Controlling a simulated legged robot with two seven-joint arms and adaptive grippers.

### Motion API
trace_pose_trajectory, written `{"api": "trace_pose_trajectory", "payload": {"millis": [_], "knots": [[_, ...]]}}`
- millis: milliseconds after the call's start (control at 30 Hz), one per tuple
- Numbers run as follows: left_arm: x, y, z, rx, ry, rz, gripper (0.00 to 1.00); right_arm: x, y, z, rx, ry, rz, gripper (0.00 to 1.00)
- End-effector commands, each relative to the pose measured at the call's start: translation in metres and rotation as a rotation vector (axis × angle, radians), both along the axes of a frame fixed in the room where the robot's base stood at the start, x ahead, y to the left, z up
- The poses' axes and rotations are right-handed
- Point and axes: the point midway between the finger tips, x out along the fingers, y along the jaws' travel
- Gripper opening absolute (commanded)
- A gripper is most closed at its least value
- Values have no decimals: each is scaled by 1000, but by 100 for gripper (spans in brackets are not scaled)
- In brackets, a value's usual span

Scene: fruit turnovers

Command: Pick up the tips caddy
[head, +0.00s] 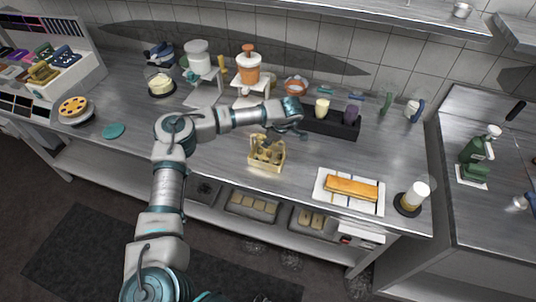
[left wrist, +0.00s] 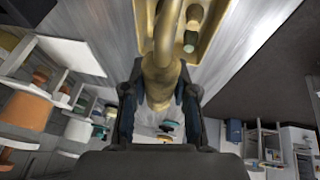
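The tips caddy (head: 266,157), a small tan holder with an upright handle, stands on the steel counter near its front edge. My left gripper (head: 280,130) is just above and behind it, reaching toward its top. In the left wrist view the caddy's tan handle (left wrist: 161,72) comes between the two dark fingers of the left gripper (left wrist: 160,95). The fingers stand apart on either side of the handle, and I see no clear grip on it. Part of the caddy's body with a dark round item shows beyond. My right gripper is not in view.
A black bin (head: 333,124) with bottles stands behind and right of the caddy. A white tray (head: 323,196) with a pastry lies to the right, beside a jar (head: 413,196). Dispensers on stands (head: 249,72) are behind my arm. The counter left of the caddy is mostly clear.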

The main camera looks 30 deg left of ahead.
Motion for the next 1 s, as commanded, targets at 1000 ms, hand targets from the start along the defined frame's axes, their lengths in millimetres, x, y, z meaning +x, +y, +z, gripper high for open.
{"api": "trace_pose_trajectory", "payload": {"millis": [1000], "knots": [[-7, -51, 40, -1, -1, -7, 0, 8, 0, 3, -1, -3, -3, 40]]}}
